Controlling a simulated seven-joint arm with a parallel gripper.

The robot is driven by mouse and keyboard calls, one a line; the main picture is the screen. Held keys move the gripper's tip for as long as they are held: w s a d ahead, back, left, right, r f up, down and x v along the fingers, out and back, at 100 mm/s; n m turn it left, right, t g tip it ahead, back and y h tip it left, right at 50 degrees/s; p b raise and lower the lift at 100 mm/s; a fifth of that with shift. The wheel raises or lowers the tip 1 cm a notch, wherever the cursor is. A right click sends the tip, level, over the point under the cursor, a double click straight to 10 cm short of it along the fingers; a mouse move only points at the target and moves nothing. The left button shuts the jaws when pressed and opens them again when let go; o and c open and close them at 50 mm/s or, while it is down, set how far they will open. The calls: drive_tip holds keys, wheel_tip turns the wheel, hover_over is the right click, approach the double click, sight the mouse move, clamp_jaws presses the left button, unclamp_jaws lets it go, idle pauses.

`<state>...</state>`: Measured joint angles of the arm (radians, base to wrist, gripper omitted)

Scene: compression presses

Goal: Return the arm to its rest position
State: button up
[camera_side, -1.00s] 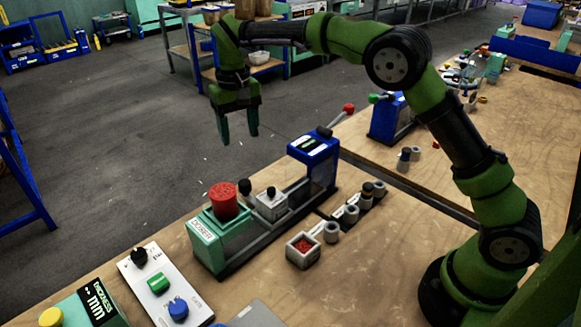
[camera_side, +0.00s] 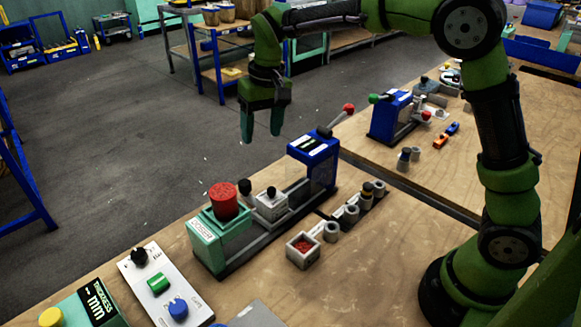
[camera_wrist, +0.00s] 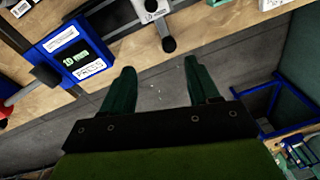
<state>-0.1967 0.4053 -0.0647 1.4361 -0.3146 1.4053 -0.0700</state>
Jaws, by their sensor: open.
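My gripper (camera_side: 261,124) is green and hangs in the air beyond the far edge of the workbench, above the grey floor. Its two fingers point down, apart and with nothing between them. In the wrist view my gripper (camera_wrist: 160,85) also shows spread, empty fingers, with the bench edge and floor past them. My green arm is raised and bent over the right side of the side view. The gripper touches nothing.
Below it, a press with a blue head (camera_side: 314,148) and a teal doser with a red top (camera_side: 223,200) stand on the wooden bench. A small box of red grains (camera_side: 303,249) and a control panel (camera_side: 165,287) sit nearer. A second blue press (camera_side: 390,116) stands behind.

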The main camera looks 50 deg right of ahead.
drive_tip(key=s+d+r+t, duration=0.2)
drive_tip(key=s+t, duration=0.1)
drive_tip(key=s, duration=0.8)
drive_tip(key=s+d+r+m+t+y, duration=0.1)
drive_tip(key=s+d+r+t, duration=0.1)
drive_tip(key=s, duration=1)
drive_tip(key=shift+s+d+t, duration=0.2)
drive_tip(key=shift+d+t, duration=0.2)
drive_tip(key=shift+t, duration=0.1)
